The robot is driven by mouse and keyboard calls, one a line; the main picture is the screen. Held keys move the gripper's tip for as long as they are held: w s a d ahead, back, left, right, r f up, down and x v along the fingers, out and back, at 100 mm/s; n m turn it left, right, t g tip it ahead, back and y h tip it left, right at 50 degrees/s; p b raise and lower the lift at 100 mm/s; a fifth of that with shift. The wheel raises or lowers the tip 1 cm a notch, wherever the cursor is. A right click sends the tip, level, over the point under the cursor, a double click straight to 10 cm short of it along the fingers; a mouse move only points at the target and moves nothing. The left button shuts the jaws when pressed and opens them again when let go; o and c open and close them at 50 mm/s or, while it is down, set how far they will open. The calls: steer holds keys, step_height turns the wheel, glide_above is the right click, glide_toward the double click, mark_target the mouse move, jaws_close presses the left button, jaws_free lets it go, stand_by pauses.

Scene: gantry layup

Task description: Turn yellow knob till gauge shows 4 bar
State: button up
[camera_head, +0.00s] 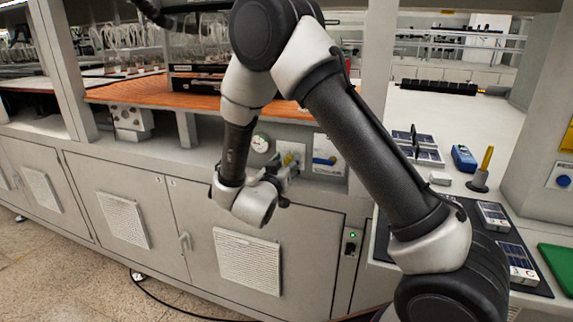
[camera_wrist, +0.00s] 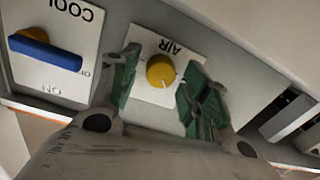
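The yellow knob (camera_wrist: 160,71) sits on a white plate marked AIR (camera_wrist: 150,95) in the wrist view. A pale pointer mark shows on its lower edge there. The knob (camera_head: 288,159) is small and partly covered by my gripper in the head view. My gripper (camera_wrist: 163,62) is open, its green-padded fingers on either side of the knob with a gap at each side. In the head view my gripper (camera_head: 284,171) is at the panel. The round gauge (camera_head: 261,143) is left of the knob; its needle is too small to read.
A plate with a blue handle on a yellow hub (camera_wrist: 45,50) is beside the AIR plate; the blue handle also shows in the head view (camera_head: 325,161). The orange-brown bench top (camera_head: 150,92) overhangs the panel. Tools and boxes lie on the right-hand table.

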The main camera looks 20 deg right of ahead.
steer(key=c, duration=0.7)
steer(key=shift+c, duration=0.2)
steer(key=shift+m, duration=0.3)
steer(key=m, duration=0.3)
steer(key=shift+m, duration=0.4)
steer(key=m, duration=0.4)
steer(key=shift+f+m, duration=0.1)
steer(key=shift+m, duration=0.2)
steer(key=m, duration=0.4)
steer(key=shift+m+h, duration=0.3)
steer(key=shift+h, duration=0.1)
steer(key=shift+f+m, duration=0.1)
steer(key=shift+m, duration=2.1)
